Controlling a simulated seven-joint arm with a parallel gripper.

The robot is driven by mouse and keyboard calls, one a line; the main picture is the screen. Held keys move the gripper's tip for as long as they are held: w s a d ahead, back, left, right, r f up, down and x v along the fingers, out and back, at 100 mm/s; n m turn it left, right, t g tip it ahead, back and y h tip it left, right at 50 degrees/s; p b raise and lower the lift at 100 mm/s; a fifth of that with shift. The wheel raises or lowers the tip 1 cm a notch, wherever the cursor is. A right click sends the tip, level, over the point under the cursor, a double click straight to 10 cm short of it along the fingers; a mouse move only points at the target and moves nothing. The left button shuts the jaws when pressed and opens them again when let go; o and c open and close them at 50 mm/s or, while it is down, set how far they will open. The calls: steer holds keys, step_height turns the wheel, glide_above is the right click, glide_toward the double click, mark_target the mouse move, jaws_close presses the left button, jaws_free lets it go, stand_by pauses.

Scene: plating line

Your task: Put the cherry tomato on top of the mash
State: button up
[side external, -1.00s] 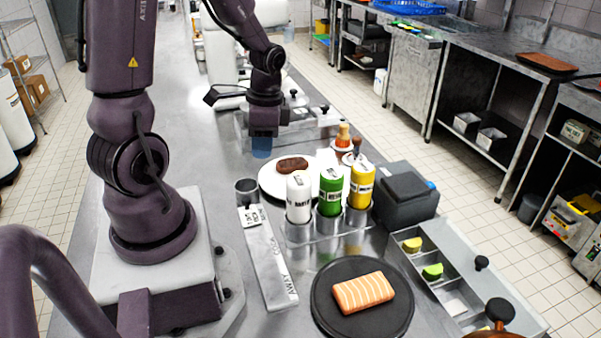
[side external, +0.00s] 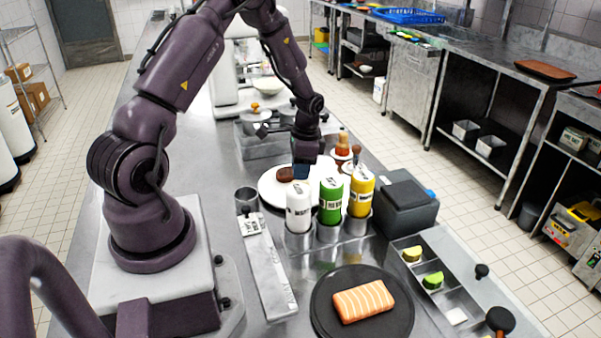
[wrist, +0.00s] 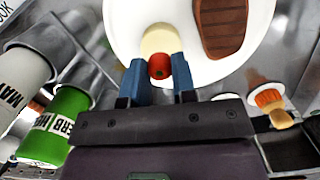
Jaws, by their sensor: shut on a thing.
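My gripper (wrist: 160,80) is shut on the red cherry tomato (wrist: 159,66), which shows between its blue fingertips in the wrist view. The pale round mash (wrist: 160,38) lies on the white plate (wrist: 122,15), just beyond the tomato in that view. I cannot tell whether the tomato touches the mash. In the side view my gripper (side external: 301,172) is over the right part of the white plate (side external: 268,190), and the tomato and mash are hidden there behind the gripper and bottles.
A brown grilled patty (wrist: 222,25) shares the plate. White (side external: 298,205), green (side external: 330,200) and yellow (side external: 361,190) bottles stand in a rack close in front of the plate. A salmon piece (side external: 363,300) lies on a dark round board.

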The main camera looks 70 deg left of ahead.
steer(key=shift+f, duration=0.7)
steer(key=shift+f, duration=0.2)
steer(key=o, duration=0.7)
steer(key=shift+r, duration=0.15)
